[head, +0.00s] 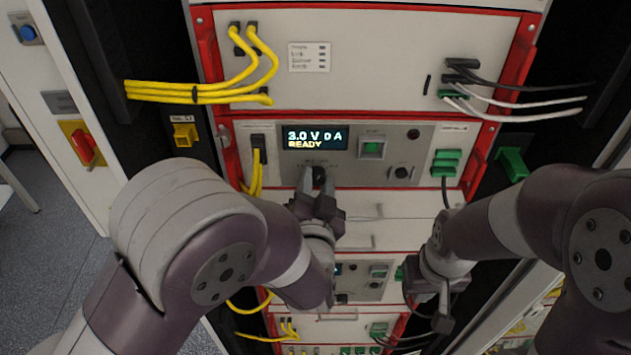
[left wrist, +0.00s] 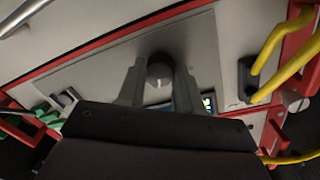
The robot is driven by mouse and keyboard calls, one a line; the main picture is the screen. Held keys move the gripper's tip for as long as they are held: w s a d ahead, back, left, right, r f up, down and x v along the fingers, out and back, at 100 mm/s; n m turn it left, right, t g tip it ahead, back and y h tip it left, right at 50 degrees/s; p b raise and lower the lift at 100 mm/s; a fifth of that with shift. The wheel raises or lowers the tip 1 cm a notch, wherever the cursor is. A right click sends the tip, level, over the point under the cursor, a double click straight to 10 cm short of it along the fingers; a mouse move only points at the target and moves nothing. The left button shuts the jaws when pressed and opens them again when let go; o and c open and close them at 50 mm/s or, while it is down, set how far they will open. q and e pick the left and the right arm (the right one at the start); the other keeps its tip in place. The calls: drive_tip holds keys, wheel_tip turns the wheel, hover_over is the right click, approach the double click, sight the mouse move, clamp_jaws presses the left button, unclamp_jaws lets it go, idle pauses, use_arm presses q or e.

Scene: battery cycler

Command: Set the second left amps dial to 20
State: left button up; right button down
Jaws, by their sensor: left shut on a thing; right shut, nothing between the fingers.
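A dark round dial (head: 319,174) sits on a grey panel below a lit display (head: 314,138) that reads "3.0 V 0 A" and "READY". My left gripper (head: 317,184) is shut on this dial, one finger at each side. The left wrist view shows the dial (left wrist: 159,72) between the fingertips of my left gripper (left wrist: 157,80). The small lettering above the dial is too small to read. My right gripper (head: 442,318) is shut and empty, lower right, in front of the rack.
A similar panel (head: 365,280) is lower down.

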use_arm(q)
drive_tip(key=shift+r, duration=0.1)
drive_tip(key=o, duration=1)
drive_tip(key=shift+d, duration=0.1)
drive_tip(key=shift+o, duration=0.2)
drive_tip(key=shift+s, duration=0.15)
drive_tip(key=shift+s, duration=0.15)
drive_tip(key=s+b, duration=0.4)
drive_tip(key=s, duration=0.8)
drive_tip(key=shift+s+a+r, duration=0.2)
drive_tip(key=shift+a, duration=0.05)
